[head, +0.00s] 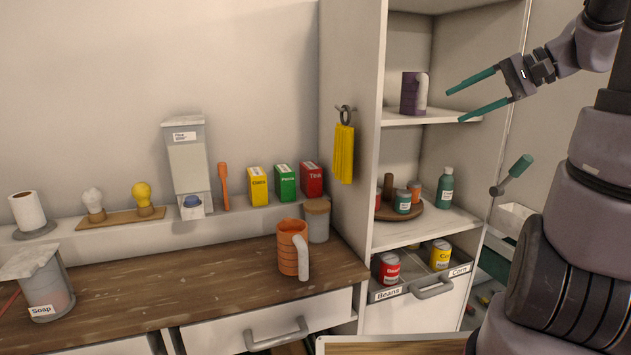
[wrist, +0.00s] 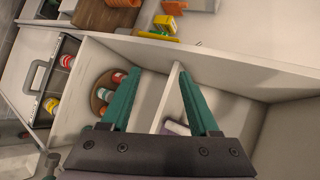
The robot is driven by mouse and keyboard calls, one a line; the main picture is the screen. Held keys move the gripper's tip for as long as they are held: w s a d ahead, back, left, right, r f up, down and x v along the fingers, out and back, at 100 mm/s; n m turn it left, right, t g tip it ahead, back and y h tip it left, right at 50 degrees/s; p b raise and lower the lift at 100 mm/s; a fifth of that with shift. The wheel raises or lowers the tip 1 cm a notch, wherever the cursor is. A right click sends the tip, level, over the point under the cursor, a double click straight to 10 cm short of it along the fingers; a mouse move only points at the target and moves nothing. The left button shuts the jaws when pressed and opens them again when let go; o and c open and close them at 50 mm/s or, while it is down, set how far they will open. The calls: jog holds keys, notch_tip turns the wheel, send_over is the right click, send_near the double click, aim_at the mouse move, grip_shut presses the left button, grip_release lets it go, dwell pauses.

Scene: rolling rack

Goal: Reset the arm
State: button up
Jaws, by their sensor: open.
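My gripper (head: 481,95) is open and empty, with its two green fingers pointing left at the upper shelf in the head view. A dark purple mug (head: 411,93) with a pale handle stands upright on that upper shelf (head: 425,116), to the left of the fingers and apart from them. In the wrist view the gripper (wrist: 153,88) shows both green fingers spread wide. The mug (wrist: 178,128) shows partly there, low between the fingers, and much of it is hidden.
The shelf below holds a round turntable (head: 400,213) with jars and a green bottle (head: 445,188). An open drawer (head: 420,290) holds cans. A yellow cloth (head: 344,153) hangs on the shelf's side. An orange mug (head: 289,250) stands on the wooden counter (head: 190,280).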

jog(key=s+a+f+n+h, duration=0.1)
jog(key=s+a+h, duration=0.2)
jog(key=s+h, duration=0.1)
jog(key=s+a+n+h, duration=0.1)
jog(key=s+a+h, duration=0.2)
jog(key=s, duration=0.4)
jog(key=shift+s+f+n+t+h, duration=0.3)
jog(key=shift+f+n+t+h, duration=0.1)
jog(key=shift+h, duration=0.2)
jog(key=shift+a, duration=0.1)
jog(key=shift+c, duration=0.4)
